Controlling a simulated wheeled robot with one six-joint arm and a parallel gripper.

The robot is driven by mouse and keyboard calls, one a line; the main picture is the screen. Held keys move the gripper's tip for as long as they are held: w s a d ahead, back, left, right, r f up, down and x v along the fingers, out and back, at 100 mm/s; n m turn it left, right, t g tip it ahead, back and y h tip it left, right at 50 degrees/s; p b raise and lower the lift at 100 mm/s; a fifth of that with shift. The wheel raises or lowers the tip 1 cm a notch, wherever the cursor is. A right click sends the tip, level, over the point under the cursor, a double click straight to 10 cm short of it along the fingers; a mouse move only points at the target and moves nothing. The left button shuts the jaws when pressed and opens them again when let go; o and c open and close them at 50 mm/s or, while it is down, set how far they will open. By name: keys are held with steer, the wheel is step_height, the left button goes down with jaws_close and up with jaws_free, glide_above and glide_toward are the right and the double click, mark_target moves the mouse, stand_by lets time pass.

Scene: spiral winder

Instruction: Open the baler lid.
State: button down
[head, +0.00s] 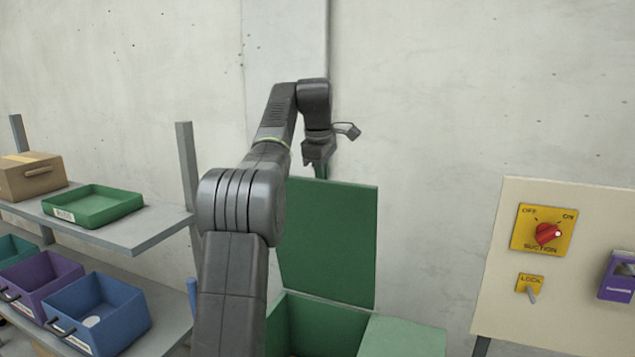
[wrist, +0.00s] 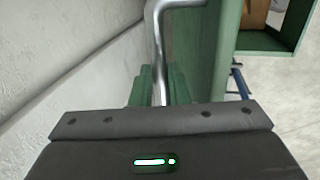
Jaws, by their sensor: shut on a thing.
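The green baler lid (head: 328,245) stands steeply raised, close to upright, at the rear of the green baler box (head: 405,338) in the head view. The opening below it shows in part. In the wrist view a bent silver handle bar (wrist: 160,45) runs down between the fingers, beside a green panel (wrist: 205,55) that looks like the lid. My gripper (head: 321,172) is at the lid's top edge, shut on the handle. The gripper also shows in the wrist view (wrist: 160,92). Its exact contact with the bar is partly hidden.
A grey shelf (head: 150,229) at left holds a green tray (head: 92,205), a cardboard box (head: 30,177) and, lower down, a blue bin (head: 97,315). A cream control panel (head: 570,230) stands at right. A concrete wall (head: 440,90) is close behind the lid.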

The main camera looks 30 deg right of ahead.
steer(key=shift+w+d+f, duration=0.45)
steer(key=shift+d, duration=0.1)
steer(key=c, duration=1.6)
jaws_free()
steer(key=shift+d, duration=0.1)
steer(key=shift+o, duration=1)
steer(key=shift+w+d, duration=0.2)
steer(key=shift+w, duration=0.05)
steer(key=shift+s+a+r, duration=0.15)
steer(key=shift+r, duration=0.05)
